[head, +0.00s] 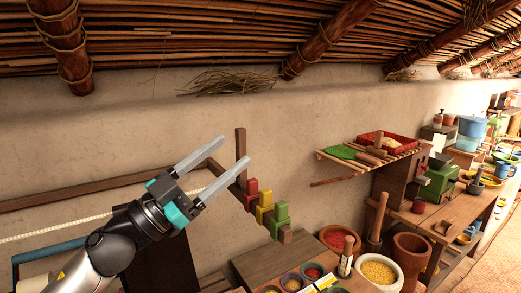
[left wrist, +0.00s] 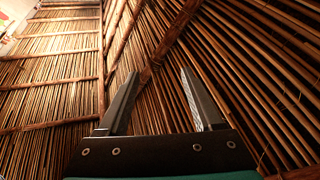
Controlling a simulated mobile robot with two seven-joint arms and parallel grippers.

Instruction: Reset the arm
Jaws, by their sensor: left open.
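My left gripper (head: 236,162) is raised in front of the mud wall in the head view. Its two grey fingers are spread apart, with nothing between them. In the left wrist view the same open fingers (left wrist: 165,85) point up at the reed ceiling (left wrist: 50,90). My left arm comes in from the lower left. My right gripper shows in neither view.
Coloured blocks (head: 264,212) hang or stand by a wooden post just below the gripper. Lower right are a wooden bench with bowls, a yellow-filled pot (head: 378,272) and a slatted shelf with a red tray (head: 388,150). A roof beam (head: 330,38) runs overhead.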

